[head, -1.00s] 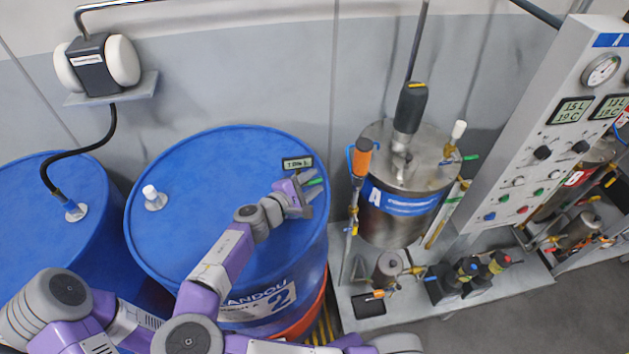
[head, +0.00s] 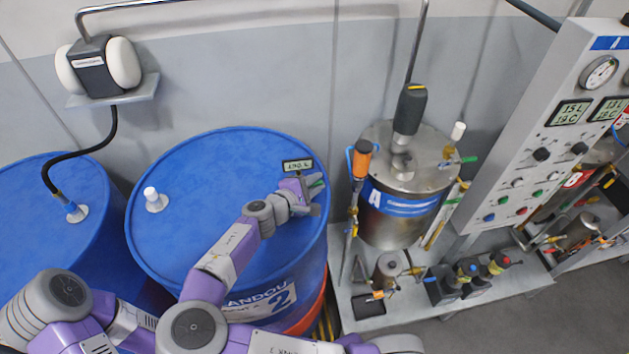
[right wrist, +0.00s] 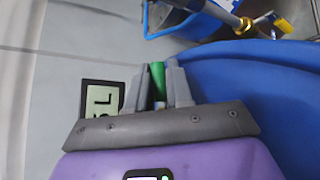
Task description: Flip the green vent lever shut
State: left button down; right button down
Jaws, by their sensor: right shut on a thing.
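A green lever (right wrist: 156,78) stands between the two grey fingers of my right gripper (right wrist: 160,88) in the right wrist view, and the fingers are shut on it. In the head view my right gripper (head: 312,187) is at the far right part of the rim of the middle blue drum (head: 225,190). Only a little of the green lever (head: 317,183) shows there. Its base is hidden by the fingers. My left gripper is not in view.
A small display (head: 298,166) stands just behind the gripper. A steel vessel (head: 410,172) with an orange-handled tool (head: 362,158) and another green handle (head: 470,159) stands to the right. A control panel (head: 545,140) is farther right.

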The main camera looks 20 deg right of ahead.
jog(key=shift+f+m+y+p, duration=0.35)
jog(key=shift+m+y+p, duration=0.15)
jog(key=shift+y, duration=0.4)
jog(key=c, duration=1.1)
grip_release()
jog(key=shift+f, duration=0.1)
jog(key=shift+s+f, duration=0.1)
